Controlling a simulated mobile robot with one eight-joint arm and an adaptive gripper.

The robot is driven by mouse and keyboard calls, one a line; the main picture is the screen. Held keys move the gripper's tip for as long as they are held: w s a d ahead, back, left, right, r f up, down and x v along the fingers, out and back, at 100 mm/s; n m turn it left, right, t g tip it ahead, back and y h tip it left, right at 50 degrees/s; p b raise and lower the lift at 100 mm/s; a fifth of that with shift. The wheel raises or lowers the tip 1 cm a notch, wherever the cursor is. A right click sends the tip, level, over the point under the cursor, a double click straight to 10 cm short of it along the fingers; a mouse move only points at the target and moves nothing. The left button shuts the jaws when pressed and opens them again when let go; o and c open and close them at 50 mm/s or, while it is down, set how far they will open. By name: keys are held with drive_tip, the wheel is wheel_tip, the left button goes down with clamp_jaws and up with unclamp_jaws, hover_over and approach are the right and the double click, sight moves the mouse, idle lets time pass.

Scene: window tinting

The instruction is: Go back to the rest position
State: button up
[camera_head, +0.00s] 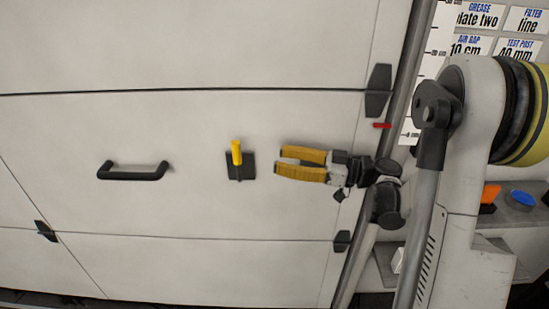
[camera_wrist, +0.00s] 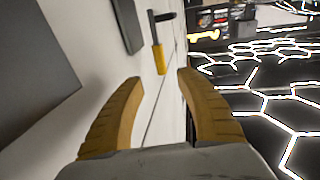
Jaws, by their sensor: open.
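My gripper (camera_head: 280,161) is open and empty in the head view, its two yellow fingers pointing left in front of a pale panelled door (camera_head: 200,120). Its fingers also frame the bottom of the wrist view (camera_wrist: 160,77), with nothing between them. Left of the fingertips, apart from them, is a dark square piece with a yellow grip (camera_head: 237,153). The yellow grip also shows beyond the fingertips in the wrist view (camera_wrist: 159,60). I cannot tell how the dark piece is held at the door.
A black bar handle (camera_head: 134,171) sits on the door further left. Black hinges (camera_head: 378,90) and a dark upright pole (camera_head: 408,75) stand along the door's right side. Signs (camera_head: 480,17) hang at top right. A shelf at right holds an orange item (camera_head: 489,197) and a blue round item (camera_head: 522,198).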

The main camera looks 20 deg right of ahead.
idle(0.3)
drive_tip(key=s+a+f+m+g+h, duration=0.2)
drive_tip(key=s+a+m+g+h, duration=0.1)
drive_tip(key=s+a+m+h, duration=0.5)
drive_tip(key=s+d+f+m+h, duration=0.2)
drive_tip(key=s+d+m+h, duration=0.1)
drive_tip(key=s+h, duration=0.5)
drive_tip(key=s+d, duration=0.1)
drive_tip(key=s, duration=0.2)
drive_tip(key=shift+s+d+f+m+t, duration=0.2)
drive_tip(key=shift+d+m+t, duration=0.1)
drive_tip(key=shift+m, duration=0.1)
